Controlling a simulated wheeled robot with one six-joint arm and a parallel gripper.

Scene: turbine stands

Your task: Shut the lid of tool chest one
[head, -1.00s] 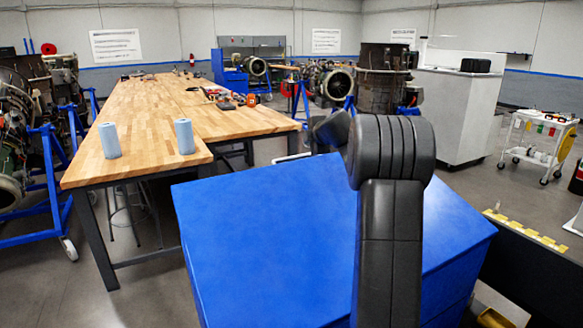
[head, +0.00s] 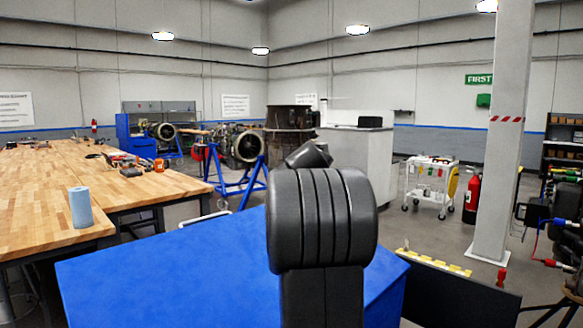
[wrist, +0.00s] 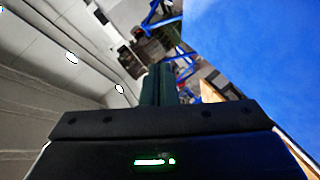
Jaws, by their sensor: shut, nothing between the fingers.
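The blue tool chest (head: 180,265) stands right in front of me in the head view. Its broad blue top looks flat and level, with no open gap that I can make out; its lower part is out of frame. My dark arm link rises in front of the chest and hides part of its top. In the wrist view, the plain blue surface (wrist: 255,60) fills the upper right. My gripper (wrist: 158,85) is shut and empty, with its fingers together to the left of that surface and apart from it in the picture. The head view does not show the fingertips.
A long wooden workbench (head: 35,200) with a blue paper roll (head: 80,207) is on the left. A turbine on a blue stand (head: 243,165) and a white cabinet (head: 360,165) stand behind. A white cart (head: 430,185) and a pillar (head: 505,130) are at right, with open floor between.

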